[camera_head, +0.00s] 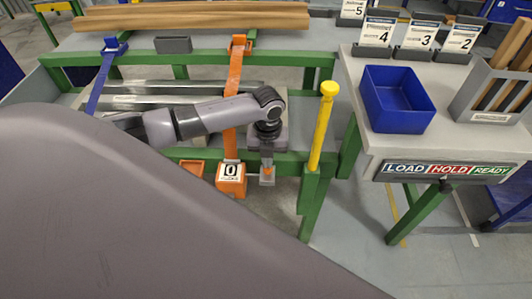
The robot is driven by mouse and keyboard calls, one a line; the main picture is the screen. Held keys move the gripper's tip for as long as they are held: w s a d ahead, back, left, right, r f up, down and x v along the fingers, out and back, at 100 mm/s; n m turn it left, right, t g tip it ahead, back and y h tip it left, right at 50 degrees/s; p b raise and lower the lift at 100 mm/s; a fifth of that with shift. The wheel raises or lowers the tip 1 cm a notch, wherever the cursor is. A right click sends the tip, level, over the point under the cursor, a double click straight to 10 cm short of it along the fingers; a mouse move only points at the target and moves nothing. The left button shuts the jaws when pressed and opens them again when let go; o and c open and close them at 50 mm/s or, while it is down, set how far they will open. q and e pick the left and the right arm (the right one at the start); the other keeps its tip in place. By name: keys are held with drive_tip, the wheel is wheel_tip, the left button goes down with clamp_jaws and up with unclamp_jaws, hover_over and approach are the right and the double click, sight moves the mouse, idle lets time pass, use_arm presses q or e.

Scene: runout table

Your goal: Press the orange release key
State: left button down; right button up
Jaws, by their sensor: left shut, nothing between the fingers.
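My left gripper (267,180) points downward at the front of the green-framed table, just right of an orange box (231,187) with a white "0" label. Its fingers are shut and empty. A small patch of orange shows at the fingers; I cannot tell whether it is the release key or whether they touch it. An orange strap (235,80) runs from the table's back down to the orange box. Another small orange part (193,166) shows left of the box, partly hidden. My right gripper is not in view.
A yellow-capped post (323,125) stands close right of my left gripper. A blue strap (102,75) crosses metal bars (150,88) at left. Long wooden boards (190,16) lie behind. On the right table are a blue bin (397,98) and a grey rack (493,92).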

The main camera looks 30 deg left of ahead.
use_arm(q)
wheel_tip(320, 180, up, 12)
drive_tip(key=p, duration=0.1)
drive_tip(key=shift+w+p, duration=0.15)
drive_tip(key=shift+p, duration=0.15)
drive_tip(key=shift+d+f, duration=0.1)
drive_tip(key=shift+f, duration=0.1)
idle(0.5)
drive_tip(key=s+d+f+n+t+h+p, duration=0.2)
drive_tip(key=s+d+f+n+t+h, duration=0.3)
drive_tip(key=d+f+n, duration=0.6)
drive_tip(key=s+a+n+t+y, duration=0.2)
drive_tip(key=s+n+t, duration=0.3)
drive_tip(key=s+n, duration=0.8)
drive_tip(key=a+n, duration=0.1)
drive_tip(key=n, duration=0.2)
drive_tip(key=shift+a+t+y+p, duration=0.25)
drive_tip(key=shift+t+y+p, duration=0.05)
drive_tip(key=shift+y+p, duration=0.1)
